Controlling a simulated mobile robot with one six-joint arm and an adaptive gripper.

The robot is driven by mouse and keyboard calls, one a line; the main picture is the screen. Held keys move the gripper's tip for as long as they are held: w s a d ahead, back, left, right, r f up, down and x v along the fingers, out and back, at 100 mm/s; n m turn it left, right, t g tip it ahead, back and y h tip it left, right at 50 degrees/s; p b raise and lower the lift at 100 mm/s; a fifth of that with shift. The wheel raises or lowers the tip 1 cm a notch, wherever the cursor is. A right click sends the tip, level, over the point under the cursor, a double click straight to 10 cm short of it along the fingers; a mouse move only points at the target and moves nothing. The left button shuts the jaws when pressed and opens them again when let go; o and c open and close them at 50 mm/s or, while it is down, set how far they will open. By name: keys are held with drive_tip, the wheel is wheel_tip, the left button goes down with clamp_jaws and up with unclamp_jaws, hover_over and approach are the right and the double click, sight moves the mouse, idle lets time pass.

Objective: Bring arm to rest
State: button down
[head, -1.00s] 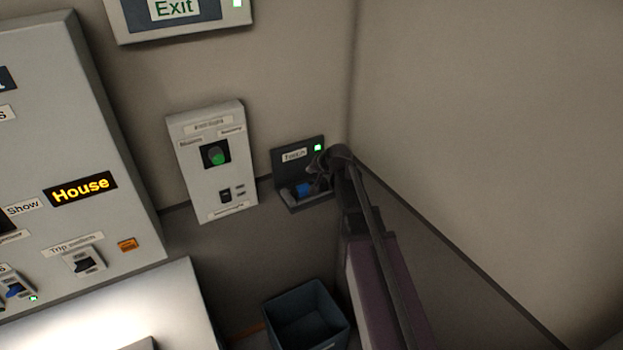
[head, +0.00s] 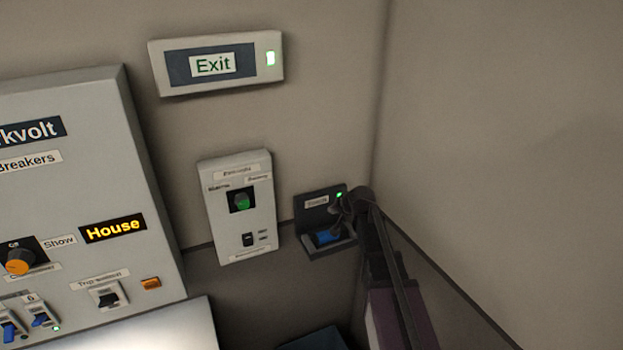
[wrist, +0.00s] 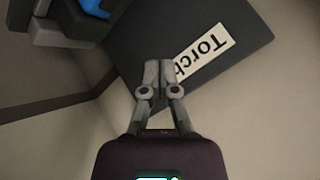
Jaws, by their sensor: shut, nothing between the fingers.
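My gripper (wrist: 158,72) shows in the wrist view with its two fingers together and nothing between them. It is in front of the dark torch holder (wrist: 225,62), which carries a white "Torch" label (wrist: 203,55). In the head view my gripper (head: 343,208) is small and dark, close to the right part of the torch holder (head: 312,203). A blue thing (head: 327,237) sits in the holder's lower part; its top shows at the upper left of the wrist view (wrist: 93,8). I cannot tell whether my fingers touch the holder.
A grey panel with a green knob (head: 242,203) is on the wall left of the holder. An Exit sign (head: 213,64) hangs above. The breaker cabinet (head: 75,180) stands at the left. The wall corner is close on the right. A dark bin (head: 315,341) shows at the bottom.

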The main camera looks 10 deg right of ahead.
drive_tip(key=s+f+n+g+h+b, duration=0.2)
drive_tip(key=s+f+g, duration=0.2)
drive_tip(key=s, duration=1)
drive_tip(key=s+f+n+g+h+b, duration=0.1)
drive_tip(key=s+f+g, duration=0.3)
drive_tip(key=s, duration=1)
wheel_tip(320, 180, down, 2)
drive_tip(key=shift+s+f+n+h+b, duration=0.1)
drive_tip(key=shift+s+n+h+b, duration=0.3)
drive_tip(key=shift+n+b, duration=0.3)
